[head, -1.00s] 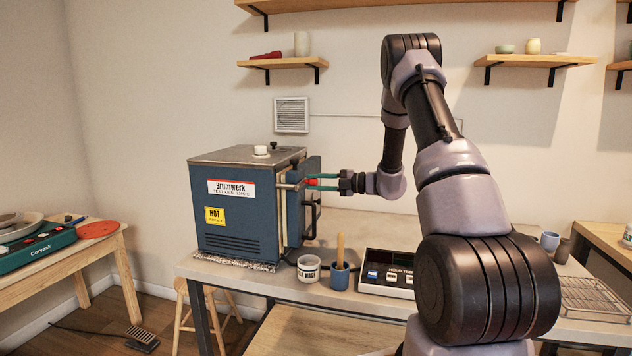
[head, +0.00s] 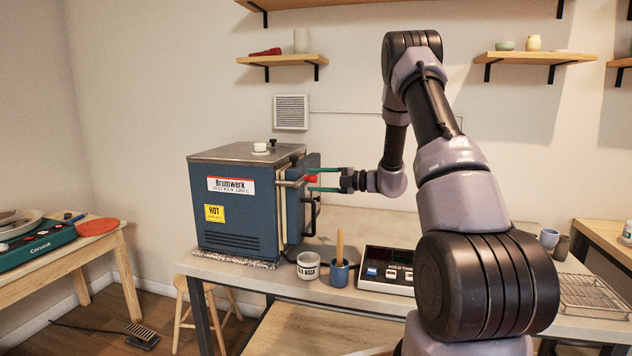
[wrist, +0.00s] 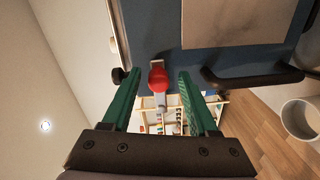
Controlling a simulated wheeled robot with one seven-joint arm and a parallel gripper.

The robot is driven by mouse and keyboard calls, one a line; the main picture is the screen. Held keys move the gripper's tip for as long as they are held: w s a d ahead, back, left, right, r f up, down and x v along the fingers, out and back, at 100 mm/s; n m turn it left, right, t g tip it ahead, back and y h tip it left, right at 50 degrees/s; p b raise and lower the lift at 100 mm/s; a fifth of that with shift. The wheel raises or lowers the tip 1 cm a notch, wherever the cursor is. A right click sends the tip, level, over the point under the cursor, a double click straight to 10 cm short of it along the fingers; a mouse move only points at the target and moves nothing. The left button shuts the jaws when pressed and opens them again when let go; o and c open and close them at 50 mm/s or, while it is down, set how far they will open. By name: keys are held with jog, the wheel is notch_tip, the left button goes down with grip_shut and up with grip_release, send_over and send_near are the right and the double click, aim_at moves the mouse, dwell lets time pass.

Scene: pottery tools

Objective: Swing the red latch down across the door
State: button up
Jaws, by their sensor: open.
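The blue kiln (head: 235,224) stands on the workbench, its door (head: 313,164) seen nearly edge-on at the right. The latch's red knob (head: 311,179) is at the door's edge in the head view, at the end of a roughly level metal bar (head: 290,184). In the wrist view the red knob (wrist: 158,80) sits between my two green fingers, with a visible gap on each side. My gripper (head: 309,180) is open around the knob, and it shows in the wrist view (wrist: 157,77) too. The latch's far end is partly hidden.
A black door handle (head: 315,214) is just below the latch; it is right of my fingers in the wrist view (wrist: 252,78). A white pot (head: 308,266), a blue cup with a wooden tool (head: 339,274) and a control box (head: 388,271) stand on the bench (head: 400,232).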

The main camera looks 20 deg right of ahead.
jog(key=v, duration=1)
jog(key=shift+d, duration=0.25)
jog(key=s+a+r+n+g+h, duration=0.2)
jog(key=s+a+r+n+g, duration=0.1)
jog(key=s+a+r+n, duration=0.45)
jog(key=s+a+r+n+g+h, duration=0.2)
jog(key=s+a+r+n+g, duration=0.2)
jog(key=s+n, duration=0.6)
jog(key=s+d+r+n+t+h, duration=0.1)
jog(key=s+r+n+t+h, duration=0.1)
jog(key=s+n, duration=0.5)
jog(key=s+d+r+n+t+h, duration=0.1)
jog(key=s+r+n+t+h, duration=0.2)
jog(key=s+n+h, duration=0.4)
jog(key=s+n, duration=0.1)
jog(key=n, duration=0.7)
jog(key=shift+s+r, duration=0.2)
jog(key=shift+r, duration=0.2)
